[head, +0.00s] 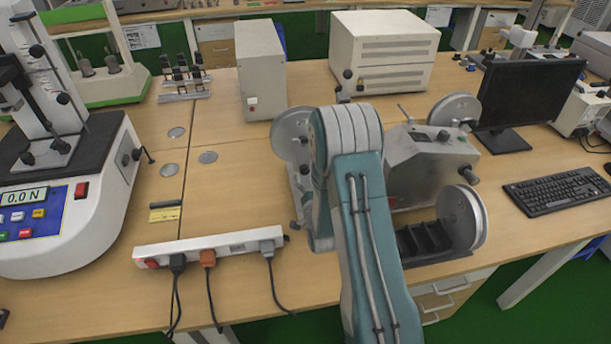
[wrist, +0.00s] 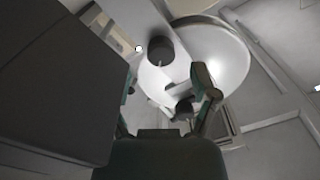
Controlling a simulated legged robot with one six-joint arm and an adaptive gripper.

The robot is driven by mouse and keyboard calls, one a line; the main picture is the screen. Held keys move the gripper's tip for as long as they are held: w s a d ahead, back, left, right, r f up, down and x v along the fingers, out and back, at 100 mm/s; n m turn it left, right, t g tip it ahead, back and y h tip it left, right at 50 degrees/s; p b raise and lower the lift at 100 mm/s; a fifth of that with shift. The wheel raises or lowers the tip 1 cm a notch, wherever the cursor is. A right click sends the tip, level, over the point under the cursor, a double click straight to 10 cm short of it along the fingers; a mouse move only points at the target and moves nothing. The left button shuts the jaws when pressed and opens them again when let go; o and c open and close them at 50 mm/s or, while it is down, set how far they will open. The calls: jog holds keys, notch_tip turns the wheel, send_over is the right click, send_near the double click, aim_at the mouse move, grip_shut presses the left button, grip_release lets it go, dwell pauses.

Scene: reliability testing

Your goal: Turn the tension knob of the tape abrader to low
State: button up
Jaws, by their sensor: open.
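The tape abrader, a grey metal housing (head: 430,165) with pale reels, stands right of centre on the bench, partly hidden by my arm. A dark knob (head: 468,173) shows on the housing's right side. In the wrist view my gripper (wrist: 165,78) is open, its green fingers apart in front of a pale reel disc (wrist: 225,60). One black round knob (wrist: 160,50) lies beyond the fingertips. A smaller dark knob (wrist: 183,108) appears between the fingers, closer to the right one; contact cannot be told. The head view hides my gripper. I cannot tell which knob sets tension.
A white power strip (head: 210,248) with plugs and cables lies at the front edge. A force tester (head: 85,215) stands left. A beige box (head: 385,55) is behind; a monitor (head: 530,90) and keyboard (head: 560,188) are right. A dark block fills the wrist view's left side.

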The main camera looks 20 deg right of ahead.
jog(key=s, duration=0.3)
jog(key=s+a, duration=0.1)
jog(key=s, duration=0.4)
jog(key=shift+s+a, duration=0.35)
jog(key=shift+a, duration=0.05)
